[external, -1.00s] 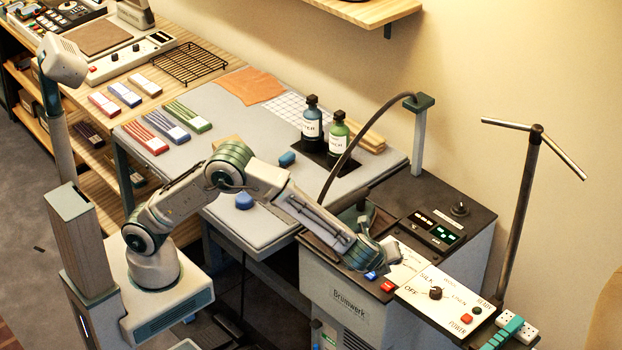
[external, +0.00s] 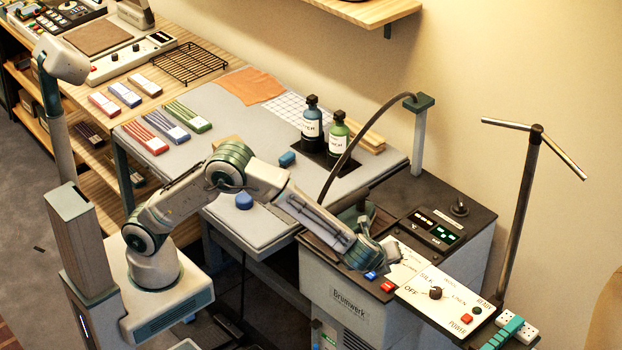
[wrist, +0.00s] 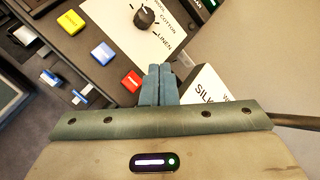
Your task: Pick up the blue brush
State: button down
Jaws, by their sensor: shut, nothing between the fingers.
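A small dark blue oblong item (external: 287,158) lies on the grey tabletop to the left of the two bottles. A rounder blue item (external: 244,201) sits nearer the table's front edge. At this size I cannot tell for certain which of them is the blue brush. My gripper (external: 394,252) is over the control cabinet, well to the right of both items. In the wrist view the fingers of my gripper (wrist: 159,72) are together with nothing between them, above the control panel. Neither blue item on the table shows clearly in the wrist view.
The control panel (wrist: 125,32) has a dark knob (wrist: 145,17) and yellow, blue and red (wrist: 131,81) buttons. A green bottle (external: 338,143) and a blue bottle (external: 311,122) stand on the table. A curved hose (external: 350,148) arches beside them. A metal post (external: 519,215) rises at the right.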

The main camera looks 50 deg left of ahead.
jog(key=shift+c, duration=2.4)
grip_release()
